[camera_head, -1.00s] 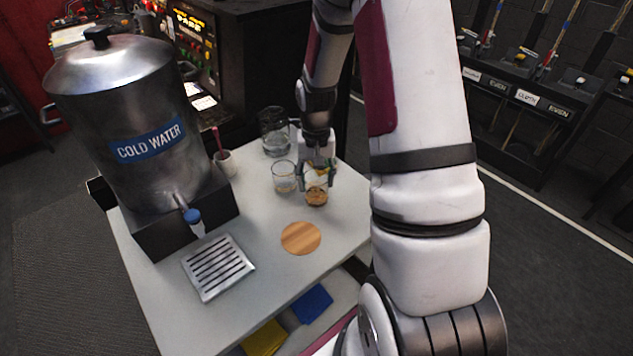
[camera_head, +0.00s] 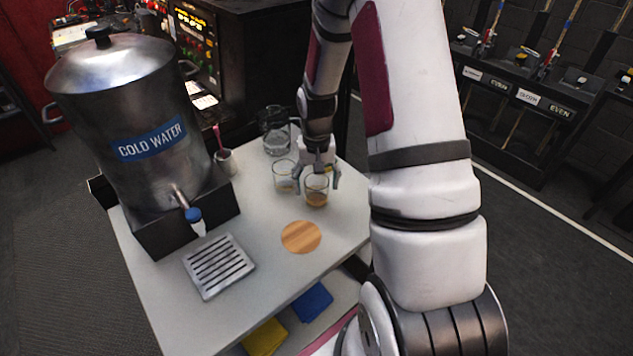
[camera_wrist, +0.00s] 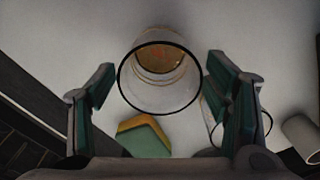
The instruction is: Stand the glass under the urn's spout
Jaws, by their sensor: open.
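A clear glass with brown contents (camera_head: 316,192) stands upright on the white table. A second, clear glass (camera_head: 285,178) stands close to its left. My gripper (camera_head: 316,181) is open and low at the first glass, with one finger on each side. In the wrist view this glass (camera_wrist: 160,88) shows between the open fingers, with gaps on both sides. The second glass is partly hidden behind the right finger there. The steel urn (camera_head: 125,110), labelled COLD WATER, stands at the left. Its blue-tapped spout (camera_head: 194,217) is above a slatted drip tray (camera_head: 219,267).
A round wooden coaster (camera_head: 301,237) lies between the glasses and the drip tray. A glass jug (camera_head: 275,130) and a small pot with a pink-handled tool (camera_head: 226,162) stand farther back. A yellow-green sponge (camera_wrist: 146,136) shows in the wrist view. The table's middle is otherwise clear.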

